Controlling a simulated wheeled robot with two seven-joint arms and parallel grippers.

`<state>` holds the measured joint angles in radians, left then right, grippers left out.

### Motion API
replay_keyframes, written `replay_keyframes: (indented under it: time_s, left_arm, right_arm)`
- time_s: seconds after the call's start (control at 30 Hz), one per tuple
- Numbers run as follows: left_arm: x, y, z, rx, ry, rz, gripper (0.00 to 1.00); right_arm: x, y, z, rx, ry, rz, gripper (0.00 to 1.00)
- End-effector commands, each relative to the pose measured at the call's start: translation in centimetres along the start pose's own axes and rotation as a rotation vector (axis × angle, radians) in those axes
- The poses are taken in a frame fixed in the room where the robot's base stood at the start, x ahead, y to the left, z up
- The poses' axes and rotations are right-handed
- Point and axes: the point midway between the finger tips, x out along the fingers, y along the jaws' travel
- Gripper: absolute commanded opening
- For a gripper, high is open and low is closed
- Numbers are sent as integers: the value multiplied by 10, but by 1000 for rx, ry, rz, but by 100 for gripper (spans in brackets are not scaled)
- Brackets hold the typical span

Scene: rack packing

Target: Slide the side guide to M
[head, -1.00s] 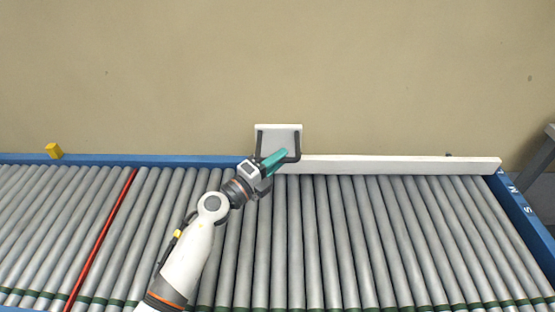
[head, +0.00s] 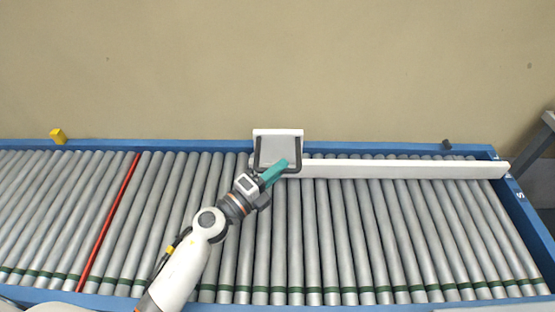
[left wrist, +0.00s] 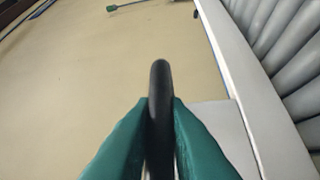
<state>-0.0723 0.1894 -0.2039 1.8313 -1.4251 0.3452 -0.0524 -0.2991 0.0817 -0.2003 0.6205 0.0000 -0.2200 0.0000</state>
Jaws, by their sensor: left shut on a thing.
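The side guide (head: 400,170) is a long white bar lying across the far part of the rollers, with a white plate (head: 278,133) and a dark handle (head: 298,160) at its left end. My left gripper (head: 277,171) has teal fingers and is shut on the handle. In the left wrist view the dark handle (left wrist: 160,85) stands between the two teal fingers (left wrist: 160,125). The guide's right end lies over the blue right rail, just above the white S mark (head: 519,195); the M mark beside that end is not clearly readable. My right gripper is out of view.
The roller conveyor (head: 390,240) is empty, with one red roller (head: 108,222) at the left. A blue rail (head: 200,145) runs along its back, with a yellow block (head: 58,136) and a small dark knob (head: 446,144) by it. A grey post (head: 535,145) stands at the right.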

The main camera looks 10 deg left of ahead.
Motion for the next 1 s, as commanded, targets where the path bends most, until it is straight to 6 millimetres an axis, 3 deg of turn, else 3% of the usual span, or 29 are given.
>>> replay_keyframes:
  time_s: [0.17,0.2,0.3,0.67,0.77,1.0]
  left_arm:
    - [0,-2,0,0,-1,-3,0]
    - [0,-2,0,0,-1,-3,20]
    - [0,-2,0,0,-1,-2,35]
    - [-5,-2,-1,1,0,-1,35]
    - [-18,-3,0,2,1,-3,35]
    - [-70,-5,0,1,-1,-5,35]
  right_arm:
    - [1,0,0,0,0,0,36]
    - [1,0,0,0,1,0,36]
    - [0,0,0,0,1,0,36]
    - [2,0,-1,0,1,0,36]
    - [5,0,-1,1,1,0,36]
    - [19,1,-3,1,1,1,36]
